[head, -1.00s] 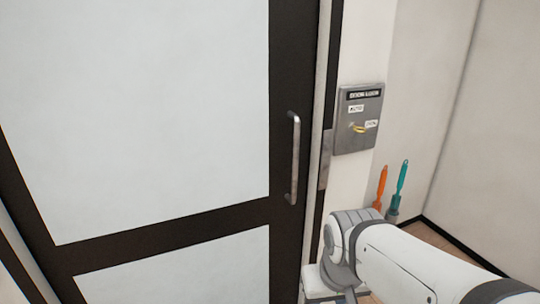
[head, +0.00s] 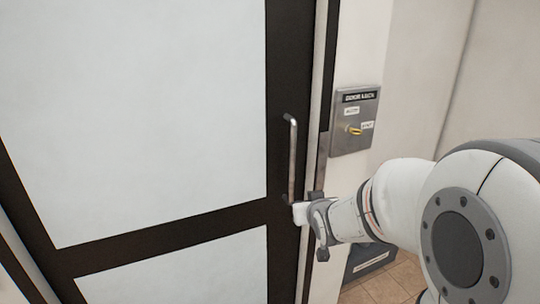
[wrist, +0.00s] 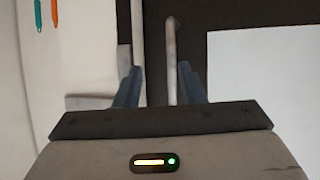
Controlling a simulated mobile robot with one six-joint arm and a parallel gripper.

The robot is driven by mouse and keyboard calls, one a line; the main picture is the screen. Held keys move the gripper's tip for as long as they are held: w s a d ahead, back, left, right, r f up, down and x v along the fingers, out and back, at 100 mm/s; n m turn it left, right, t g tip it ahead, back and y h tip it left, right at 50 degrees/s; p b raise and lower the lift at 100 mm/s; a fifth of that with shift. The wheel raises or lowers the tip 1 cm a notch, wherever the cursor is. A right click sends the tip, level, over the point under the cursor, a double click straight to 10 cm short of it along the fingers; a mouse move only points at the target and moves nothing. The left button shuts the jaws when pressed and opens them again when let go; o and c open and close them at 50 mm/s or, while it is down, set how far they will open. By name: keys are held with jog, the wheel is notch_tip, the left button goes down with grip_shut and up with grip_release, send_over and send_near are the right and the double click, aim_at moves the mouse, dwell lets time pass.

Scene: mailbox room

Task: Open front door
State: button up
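The front door (head: 230,225) has a dark frame and pale panels, and it looks shut. Its vertical metal bar handle (head: 292,160) is near the right edge of the door. My gripper (head: 308,213) is beside the lower end of the handle in the head view. In the wrist view my gripper (wrist: 160,85) is open, its two dark fingers apart. The handle (wrist: 171,50) runs down between the fingers, closer to the right one. I cannot tell whether it is deep enough to sit between the fingertips.
An orange tool (wrist: 54,12) and a teal tool (wrist: 38,14) show in the wrist view.

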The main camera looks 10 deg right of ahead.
aim_at(293, 166)
jog(key=w+r+t+p, duration=0.1)
jog(key=w+t, duration=0.1)
jog(key=w, duration=0.2)
jog(key=w+a+r+t+y+p, duration=0.1)
jog(key=w, duration=0.4)
jog(key=w+a+r+t+y+p, duration=0.1)
jog(key=w+r+t, duration=0.1)
jog(key=w, duration=0.3)
jog(key=shift+w+n+t, duration=0.1)
jog(key=shift+n+t, duration=0.2)
jog(key=shift+n, duration=0.1)
grip_shut()
